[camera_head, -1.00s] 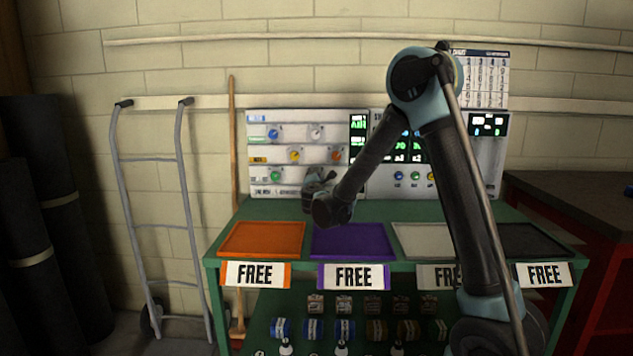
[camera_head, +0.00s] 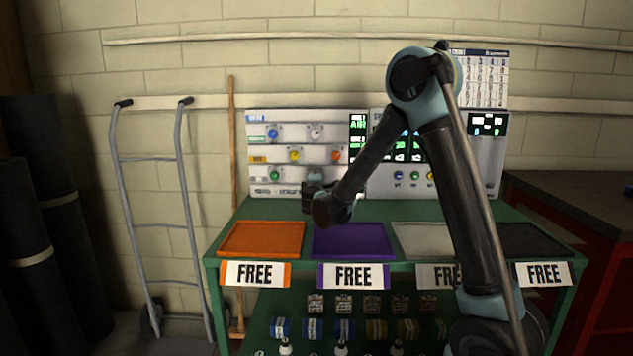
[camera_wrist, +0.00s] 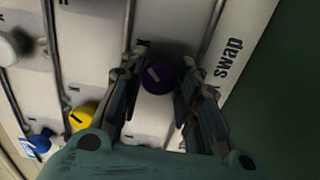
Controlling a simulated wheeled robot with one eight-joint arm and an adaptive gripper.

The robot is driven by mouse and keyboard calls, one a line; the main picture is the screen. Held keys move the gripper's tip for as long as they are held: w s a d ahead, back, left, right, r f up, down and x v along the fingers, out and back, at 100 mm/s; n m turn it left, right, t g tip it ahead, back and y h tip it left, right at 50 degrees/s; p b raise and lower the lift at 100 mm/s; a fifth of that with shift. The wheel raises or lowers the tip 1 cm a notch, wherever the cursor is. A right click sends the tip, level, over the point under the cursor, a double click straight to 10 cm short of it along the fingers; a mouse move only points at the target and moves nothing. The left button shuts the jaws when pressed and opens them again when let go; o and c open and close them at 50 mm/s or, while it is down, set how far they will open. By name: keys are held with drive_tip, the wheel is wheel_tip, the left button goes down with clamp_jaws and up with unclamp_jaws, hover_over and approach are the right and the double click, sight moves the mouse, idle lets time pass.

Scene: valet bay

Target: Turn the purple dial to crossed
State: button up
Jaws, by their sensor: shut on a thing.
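The purple dial (camera_wrist: 157,77) sits on the white panel in the wrist view, with a pale pointer mark on its face. My gripper (camera_wrist: 158,88) has one finger on each side of the dial and is shut on it. In the head view my gripper (camera_head: 316,185) is at the lower right of the left-hand panel (camera_head: 262,158), and it hides the purple dial there. The word "swap" shows beside the dial in the wrist view; other marks around it are partly hidden by the fingers.
A yellow dial (camera_wrist: 84,116), a blue dial (camera_wrist: 40,142) and a white dial (camera_wrist: 10,46) are nearby, with raised rails between rows. Below the panel, orange (camera_head: 262,239), purple (camera_head: 352,241), grey and black trays lie on the green bench. A hand truck (camera_head: 160,200) stands left.

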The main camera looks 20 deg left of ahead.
drive_tip(key=shift+d+f, duration=0.1)
drive_tip(key=shift+d, duration=0.1)
drive_tip(key=o, duration=0.9)
drive_tip(key=shift+o, duration=0.7)
drive_tip(key=shift+a, duration=0.1)
drive_tip(key=v, duration=1.1)
drive_tip(key=shift+s, duration=0.4)
drive_tip(key=shift+f, duration=0.1)
